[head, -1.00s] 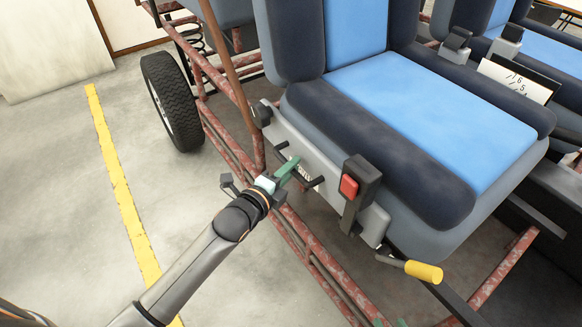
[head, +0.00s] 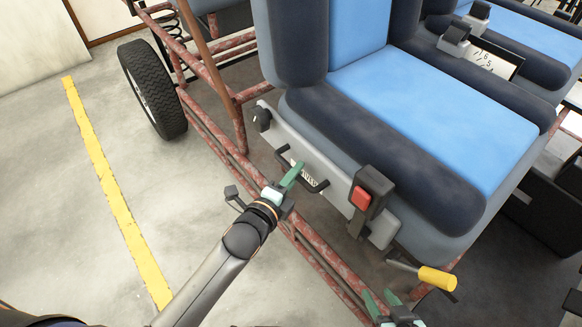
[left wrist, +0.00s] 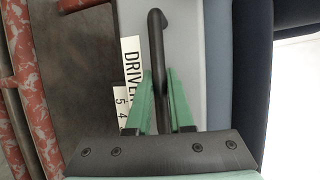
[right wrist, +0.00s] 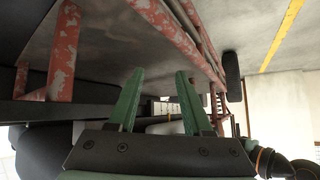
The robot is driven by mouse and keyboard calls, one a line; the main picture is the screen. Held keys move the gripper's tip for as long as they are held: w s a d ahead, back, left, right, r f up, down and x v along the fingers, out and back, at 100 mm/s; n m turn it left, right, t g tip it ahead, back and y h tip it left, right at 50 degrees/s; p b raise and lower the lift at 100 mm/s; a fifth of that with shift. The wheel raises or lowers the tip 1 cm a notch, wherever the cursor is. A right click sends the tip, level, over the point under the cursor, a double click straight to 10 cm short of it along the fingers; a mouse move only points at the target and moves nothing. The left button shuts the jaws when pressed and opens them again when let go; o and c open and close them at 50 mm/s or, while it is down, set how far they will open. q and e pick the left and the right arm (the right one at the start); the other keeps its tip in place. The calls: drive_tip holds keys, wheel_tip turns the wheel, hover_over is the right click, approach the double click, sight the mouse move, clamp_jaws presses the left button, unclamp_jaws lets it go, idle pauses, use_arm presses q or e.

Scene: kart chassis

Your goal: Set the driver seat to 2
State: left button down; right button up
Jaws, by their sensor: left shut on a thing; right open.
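The driver seat (head: 435,120) has a light blue cushion with dark blue bolsters. My right gripper (head: 382,298) is open and empty, below the panel.
Rusty red frame tubes (head: 318,250) run below the seat, close to both grippers. A black tyre (head: 152,90) stands at the back left. A second blue seat (head: 535,45) is at the back right. Open floor with a yellow line (head: 115,190) lies on the left.

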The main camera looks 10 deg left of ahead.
use_arm(q)
drive_tip(key=shift+w+a, duration=0.2)
drive_tip(key=c, duration=0.8)
unclamp_jaws()
drive_tip(key=shift+s, duration=0.1)
drive_tip(key=p+v, duration=0.1)
drive_tip(key=v, duration=1.1)
drive_tip(key=shift+s, duration=0.15)
